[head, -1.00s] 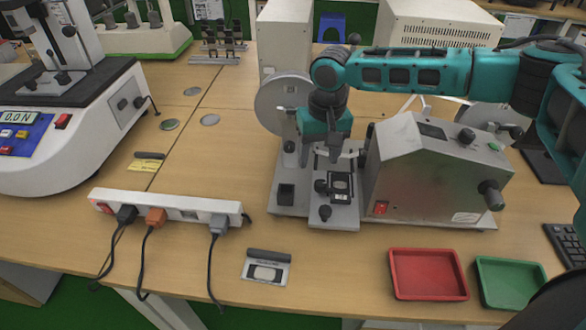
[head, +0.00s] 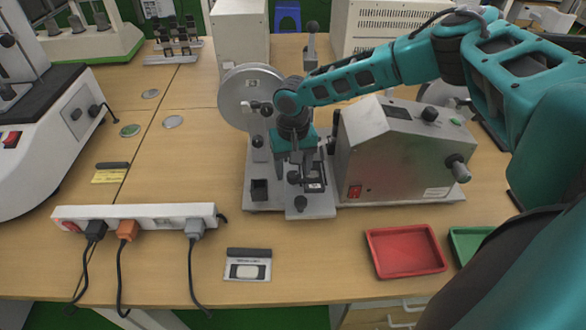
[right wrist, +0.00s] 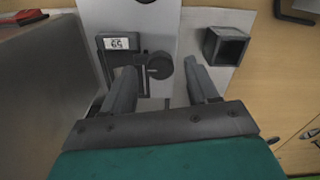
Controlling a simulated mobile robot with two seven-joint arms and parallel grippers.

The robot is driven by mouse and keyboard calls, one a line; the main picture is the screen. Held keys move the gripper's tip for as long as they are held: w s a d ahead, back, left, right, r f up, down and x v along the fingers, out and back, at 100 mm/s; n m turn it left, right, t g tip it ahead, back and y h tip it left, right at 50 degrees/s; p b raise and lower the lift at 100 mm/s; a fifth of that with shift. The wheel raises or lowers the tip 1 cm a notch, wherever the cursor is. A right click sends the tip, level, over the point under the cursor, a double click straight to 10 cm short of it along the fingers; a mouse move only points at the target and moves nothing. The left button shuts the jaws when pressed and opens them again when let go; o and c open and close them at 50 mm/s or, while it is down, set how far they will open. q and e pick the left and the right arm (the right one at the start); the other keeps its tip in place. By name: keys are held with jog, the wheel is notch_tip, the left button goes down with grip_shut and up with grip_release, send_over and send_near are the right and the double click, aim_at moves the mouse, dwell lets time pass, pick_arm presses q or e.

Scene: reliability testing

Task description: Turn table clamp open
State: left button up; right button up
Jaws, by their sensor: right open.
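My right gripper (head: 293,173) points down over the clamp, open and empty. In the right wrist view its fingers (right wrist: 161,80) stand on either side of the knob. I cannot tell whether they touch it. My left gripper is not in view.
The tester's metal housing (head: 392,160) stands close right of the gripper, its large disc (head: 238,85) behind left. A black square socket (right wrist: 226,45) is on the plate. A power strip (head: 150,213), a red tray (head: 405,252) and a green tray (head: 466,246) lie nearby.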

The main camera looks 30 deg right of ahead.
jog(key=shift+f, duration=0.55)
jog(key=c, duration=1)
